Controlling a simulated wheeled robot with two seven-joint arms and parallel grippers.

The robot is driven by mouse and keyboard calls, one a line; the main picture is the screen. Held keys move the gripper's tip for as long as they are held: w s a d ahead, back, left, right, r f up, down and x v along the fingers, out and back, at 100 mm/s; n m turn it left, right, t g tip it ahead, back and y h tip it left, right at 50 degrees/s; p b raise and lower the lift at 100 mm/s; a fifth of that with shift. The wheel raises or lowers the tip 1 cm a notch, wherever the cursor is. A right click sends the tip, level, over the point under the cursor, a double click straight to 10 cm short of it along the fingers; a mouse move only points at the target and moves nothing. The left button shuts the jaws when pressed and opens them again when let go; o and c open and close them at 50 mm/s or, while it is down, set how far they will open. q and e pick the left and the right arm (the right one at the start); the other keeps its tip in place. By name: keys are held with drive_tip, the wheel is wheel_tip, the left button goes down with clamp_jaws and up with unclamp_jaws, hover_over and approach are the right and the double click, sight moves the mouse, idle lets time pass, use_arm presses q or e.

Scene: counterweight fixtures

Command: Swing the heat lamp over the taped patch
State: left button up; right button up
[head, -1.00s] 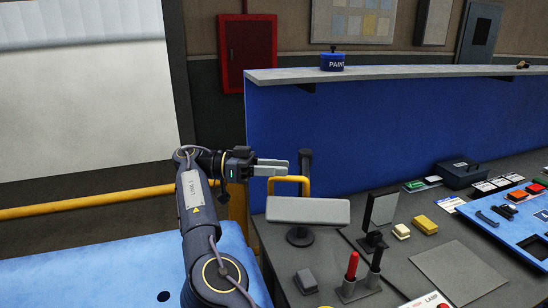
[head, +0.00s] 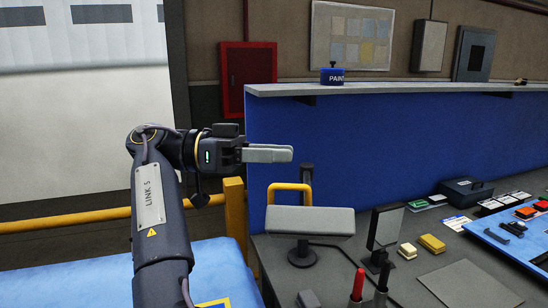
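The heat lamp appears to be the fixture at the near left of the grey bench: a pale grey flat hood (head: 310,221), a yellow loop handle (head: 271,191) above it, and a dark post (head: 306,187) on a round base.
A blue partition (head: 380,145) with a grey shelf (head: 420,88) stands behind the bench. A dark upright plate (head: 385,228), yellow blocks (head: 432,243) and a red-handled tool (head: 358,285) stand right of the lamp. A yellow rail (head: 60,223) runs at left.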

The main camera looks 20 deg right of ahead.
drive_tip(key=shift+c, duration=0.2)
drive_tip(key=shift+d, duration=0.1)
drive_tip(key=c, duration=0.5)
drive_tip(key=d+f+n+y, duration=0.1)
drive_tip(key=d, duration=0.2)
drive_tip(key=d+f+n+t+y, duration=0.1)
drive_tip(key=d, duration=0.3)
drive_tip(key=d+f+n+y, duration=0.1)
drive_tip(key=d, duration=0.3)
drive_tip(key=shift+d+f+n, duration=0.1)
drive_tip(key=shift+f+n, duration=0.1)
drive_tip(key=shift+n, duration=0.1)
clamp_jaws()
drive_tip(key=s+d+f+n+t+y, duration=0.2)
drive_tip(key=d+f+n+t+y, duration=0.15)
drive_tip(key=d+f+y, duration=0.35)
drive_tip(key=s+d+f+n+t+y, duration=0.25)
drive_tip(key=d+f+n, duration=0.2)
drive_tip(key=d, duration=0.45)
drive_tip(key=s+a+r+n+t+y, duration=0.1)
drive_tip(key=s+r+n+t+y, duration=0.4)
drive_tip(key=t, duration=0.4)
drive_tip(key=w+a+f+p, duration=0.1)
drive_tip(key=w+a+f, duration=0.5)
drive_tip(key=f, duration=0.3)
drive_tip(key=shift+w+f+y, duration=0.15)
drive_tip(key=shift+w+y, duration=0.2)
drive_tip(key=shift+w, duration=0.05)
